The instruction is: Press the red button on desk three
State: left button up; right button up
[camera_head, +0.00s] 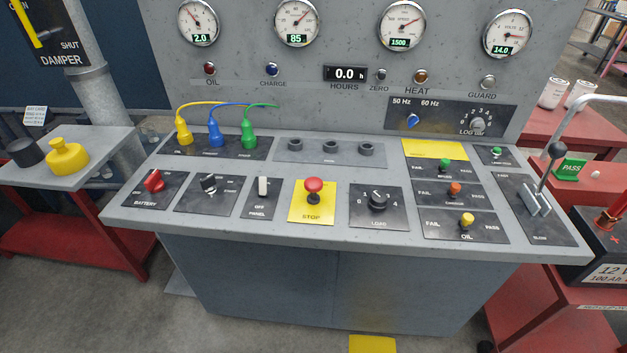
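A red mushroom button (313,186) stands on a yellow plate marked STOP (311,216), in the middle front of the grey desk (345,237). It looks raised on a short dark stem. I see no number on this desk, so I cannot tell if it is desk three. Neither of my grippers is in view, and nothing touches the button.
A battery switch (153,181), a panel switch (263,187) and a load knob (377,201) flank the button. A tall lever (545,180) rises at the desk's right. Gauges stand on the upright panel behind. Red carts (75,240) stand on both sides.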

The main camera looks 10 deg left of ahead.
aim_at(312, 184)
jog(key=u, duration=1.5)
jog(key=k, duration=0.95)
jog(key=z, duration=2.15)
